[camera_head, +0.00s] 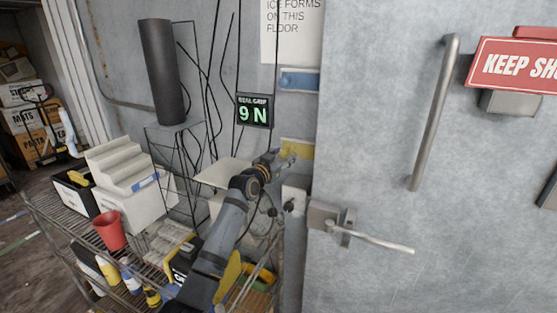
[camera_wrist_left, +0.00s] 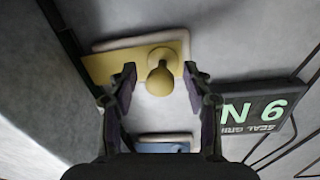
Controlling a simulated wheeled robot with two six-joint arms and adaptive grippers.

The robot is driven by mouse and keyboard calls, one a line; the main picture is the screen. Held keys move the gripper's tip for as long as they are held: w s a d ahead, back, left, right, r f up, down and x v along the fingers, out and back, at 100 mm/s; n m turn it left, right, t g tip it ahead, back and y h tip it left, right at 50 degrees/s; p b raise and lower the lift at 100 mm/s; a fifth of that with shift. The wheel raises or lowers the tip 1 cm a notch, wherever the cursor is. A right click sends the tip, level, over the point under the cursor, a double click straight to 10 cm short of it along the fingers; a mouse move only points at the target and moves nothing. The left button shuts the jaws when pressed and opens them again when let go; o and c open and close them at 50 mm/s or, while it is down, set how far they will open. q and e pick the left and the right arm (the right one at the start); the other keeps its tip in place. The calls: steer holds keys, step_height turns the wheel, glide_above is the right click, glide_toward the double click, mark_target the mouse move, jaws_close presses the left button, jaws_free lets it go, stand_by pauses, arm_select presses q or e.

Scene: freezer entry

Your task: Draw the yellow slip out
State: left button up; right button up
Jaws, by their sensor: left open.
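The yellow slip (camera_head: 303,149) is a flat strip on the grey wall, below a similar blue slip (camera_head: 299,80). In the left wrist view the yellow slip (camera_wrist_left: 103,68) lies against a pale backing and has a round yellow knob (camera_wrist_left: 160,78) standing out from it. My left gripper (camera_head: 285,157) is at the slip, partly covering it in the head view. In the left wrist view its two fingers (camera_wrist_left: 160,72) are open, one on each side of the knob, with gaps showing. I cannot tell how deep the knob sits between them. My right gripper is not in view.
A display reading 9 N (camera_head: 254,110) hangs left of the slips among dark cables. The freezer door with its long handle (camera_head: 434,112) and a lever latch (camera_head: 370,238) is at right. A wire cart (camera_head: 75,235) with a red cup (camera_head: 110,230) stands at lower left.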

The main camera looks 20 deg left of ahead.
arm_select(q)
steer(key=s+a, duration=0.1)
steer(key=s, duration=1)
steer(key=shift+s+a, duration=0.2)
steer(key=shift+s, duration=0.05)
